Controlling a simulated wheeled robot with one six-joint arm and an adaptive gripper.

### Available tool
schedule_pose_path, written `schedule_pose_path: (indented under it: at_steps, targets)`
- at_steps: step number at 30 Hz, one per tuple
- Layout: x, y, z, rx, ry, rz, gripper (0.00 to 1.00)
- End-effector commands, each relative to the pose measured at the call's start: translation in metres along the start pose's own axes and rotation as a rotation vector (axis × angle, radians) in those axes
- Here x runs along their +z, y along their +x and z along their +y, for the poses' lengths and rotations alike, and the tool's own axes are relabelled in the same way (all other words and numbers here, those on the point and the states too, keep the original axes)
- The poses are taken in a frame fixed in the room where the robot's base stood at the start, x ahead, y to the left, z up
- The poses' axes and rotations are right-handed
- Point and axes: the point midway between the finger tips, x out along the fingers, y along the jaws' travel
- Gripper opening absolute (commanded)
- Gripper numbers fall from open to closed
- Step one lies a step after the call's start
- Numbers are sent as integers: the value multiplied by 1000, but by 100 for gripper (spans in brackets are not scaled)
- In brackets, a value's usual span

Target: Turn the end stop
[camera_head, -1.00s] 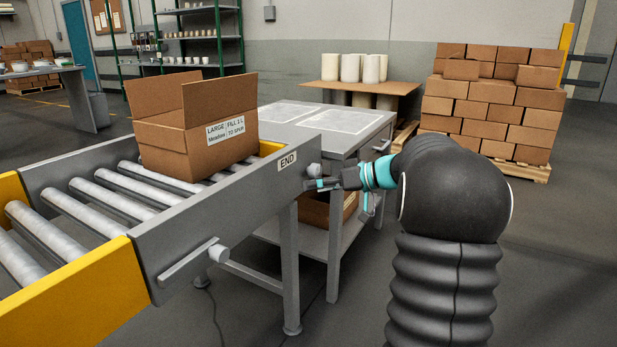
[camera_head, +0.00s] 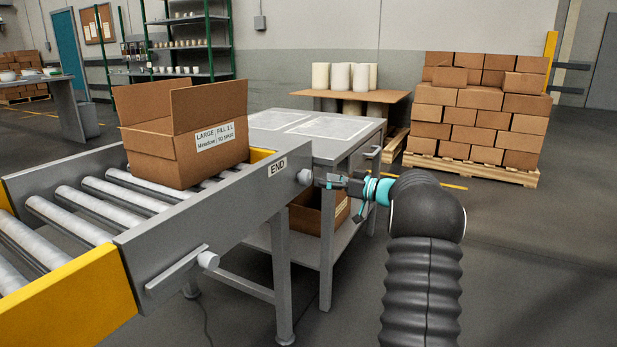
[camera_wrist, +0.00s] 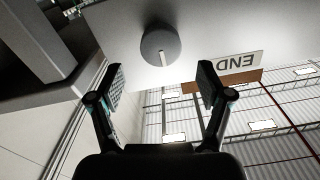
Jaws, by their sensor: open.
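The end stop is a round grey knob (camera_head: 305,177) on the side rail of the roller conveyor, just right of the END label (camera_head: 277,167). In the wrist view the knob (camera_wrist: 161,45) is a dark disc with a pale line across its lower half, and the END label (camera_wrist: 236,66) appears upside down. My gripper (camera_head: 322,181) points at the knob from the right, close to it in the head view. In the wrist view my gripper (camera_wrist: 160,82) is open, its two fingers spread wider than the knob. The knob lies beyond the fingertips, with nothing held.
An open carton (camera_head: 190,140) stands on the conveyor rollers (camera_head: 100,205). A lever handle (camera_head: 178,268) sticks out lower on the same rail. A grey table (camera_head: 330,145) stands behind the rail's end. Stacked boxes (camera_head: 480,115) are at the back right. The floor at right is open.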

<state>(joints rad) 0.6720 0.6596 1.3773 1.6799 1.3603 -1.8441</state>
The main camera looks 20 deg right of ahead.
Motion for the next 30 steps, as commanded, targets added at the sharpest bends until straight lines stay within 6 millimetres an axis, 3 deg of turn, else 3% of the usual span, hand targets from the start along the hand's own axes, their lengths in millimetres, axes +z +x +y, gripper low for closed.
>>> schedule_pose_path:
  at_steps: [3,10,23,25,30]
  targets:
    - [0,23,-1,-3,-1,-1,78]
    - [0,53,-1,-2,0,-1,78]
    - [0,63,0,0,1,-1,78]
    - [0,63,0,0,1,-1,68]
    - [0,63,0,0,1,-1,26]
